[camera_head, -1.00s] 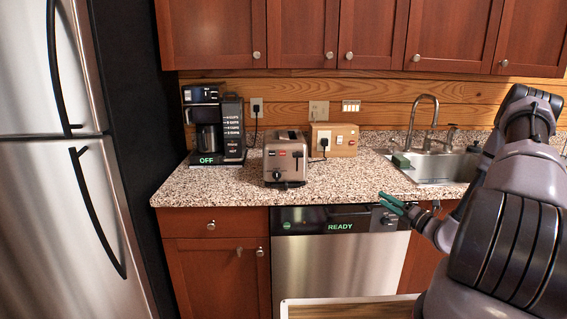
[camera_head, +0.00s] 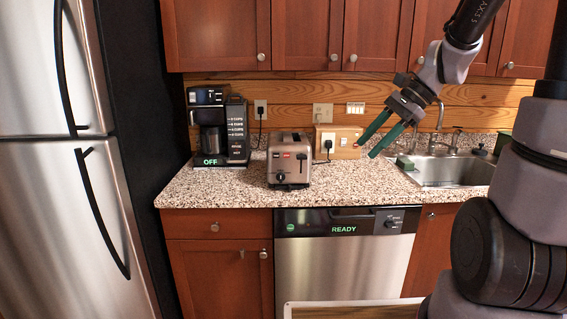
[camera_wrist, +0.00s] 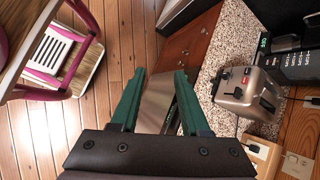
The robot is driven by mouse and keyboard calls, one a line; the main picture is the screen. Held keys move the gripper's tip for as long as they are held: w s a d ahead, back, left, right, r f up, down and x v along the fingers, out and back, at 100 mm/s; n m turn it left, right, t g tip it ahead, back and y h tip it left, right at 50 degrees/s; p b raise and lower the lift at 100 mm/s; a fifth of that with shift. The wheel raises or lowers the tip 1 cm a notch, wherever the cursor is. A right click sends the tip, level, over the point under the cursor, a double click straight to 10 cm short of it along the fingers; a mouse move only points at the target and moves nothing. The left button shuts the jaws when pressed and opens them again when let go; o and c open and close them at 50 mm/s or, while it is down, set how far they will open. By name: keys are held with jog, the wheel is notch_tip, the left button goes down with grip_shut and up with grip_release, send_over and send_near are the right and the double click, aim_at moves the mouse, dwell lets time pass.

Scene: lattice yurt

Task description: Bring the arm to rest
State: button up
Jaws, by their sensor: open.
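My gripper (camera_head: 374,140) is open and empty, with two green fingers spread apart. In the head view it hangs in front of the counter to the right of the toaster, its fingers pointing down and to the left. My arm comes down to it from the upper right. In the wrist view the gripper (camera_wrist: 157,90) shows both green fingers with nothing between them. Beyond them are the wooden floor and the counter front.
The speckled counter (camera_head: 225,190) holds a toaster (camera_head: 289,163), a coffee maker (camera_head: 209,125) marked OFF, and a wooden socket box (camera_head: 345,148). A sink (camera_head: 455,172) lies right; a fridge (camera_head: 75,230) stands left. The dishwasher (camera_head: 340,265) reads READY. A pink-framed chair (camera_wrist: 62,55) shows in the wrist view.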

jog(key=s+d+r+n+t+h, duration=0.4)
jog(key=s+r+n+t+h, duration=0.1)
jog(key=s+r+n, duration=0.3)
jog(key=shift+s+r+n+t, duration=0.3)
jog(key=shift+s+r+t, duration=0.2)
jog(key=shift+s+r, duration=0.3)
jog(key=shift+w+d+r, duration=0.1)
dwell(1.0)
